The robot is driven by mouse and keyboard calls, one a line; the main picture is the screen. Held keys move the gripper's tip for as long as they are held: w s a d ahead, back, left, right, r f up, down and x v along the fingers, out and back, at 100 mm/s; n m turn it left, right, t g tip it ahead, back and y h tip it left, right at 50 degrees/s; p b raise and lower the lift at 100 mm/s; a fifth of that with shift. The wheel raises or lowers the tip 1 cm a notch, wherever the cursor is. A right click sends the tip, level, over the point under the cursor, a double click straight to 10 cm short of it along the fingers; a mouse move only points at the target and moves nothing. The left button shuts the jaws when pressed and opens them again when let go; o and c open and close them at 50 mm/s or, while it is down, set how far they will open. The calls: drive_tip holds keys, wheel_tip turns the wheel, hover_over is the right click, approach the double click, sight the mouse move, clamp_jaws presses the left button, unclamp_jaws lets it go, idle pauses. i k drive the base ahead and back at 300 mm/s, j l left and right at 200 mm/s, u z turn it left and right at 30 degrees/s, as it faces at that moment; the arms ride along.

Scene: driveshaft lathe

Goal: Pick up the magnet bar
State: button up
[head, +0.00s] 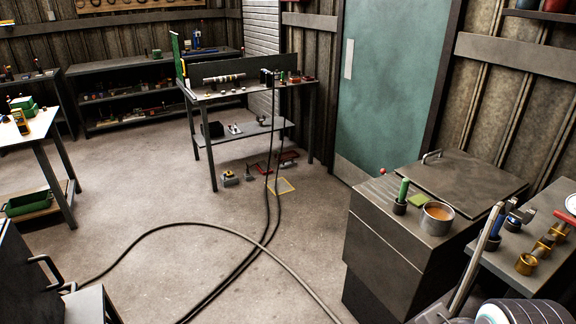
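I cannot tell for sure which thing is the magnet bar. A slanted silver-grey rod (474,262) leans at the lower right, between the dark cabinet and the side bench. A green-handled piece (403,189) stands upright in a small black cup on the cabinet top. My gripper is not in view, so its state and distance to these things do not show.
The dark cabinet (384,243) also bears a metal cup of orange stuff (437,218). The right bench (498,258) holds brass fittings (527,263). Dark cables (262,245) cross the otherwise open concrete floor. A workbench (240,92) stands near the teal door (390,85).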

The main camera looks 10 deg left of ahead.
sight(293, 163)
drive_tip(key=u, duration=0.5)
drive_tip(key=i+u, duration=0.2)
drive_tip(key=i, duration=0.45)
drive_tip(key=i+l+u, duration=0.2)
drive_tip(key=i, duration=0.4)
drive_tip(key=i+j, duration=0.15)
drive_tip(key=i, duration=0.75)
drive_tip(key=i+j+u, duration=0.15)
drive_tip(key=i, duration=0.7)
drive_tip(key=i+l+z, duration=0.25)
drive_tip(key=i+z, duration=0.25)
drive_tip(key=i, duration=0.15)
drive_tip(key=i+z, duration=0.5)
drive_tip(key=i+j+z, duration=0.35)
drive_tip(key=i+z, duration=0.15)
drive_tip(key=i, duration=0.2)
drive_tip(key=i+l+z, duration=0.1)
drive_tip(key=i+z, duration=0.15)
drive_tip(key=i, duration=0.7)
drive_tip(key=i+z, duration=0.3)
drive_tip(key=i, duration=0.6)
drive_tip(key=i+u, duration=0.2)
drive_tip(key=u, duration=3.1)
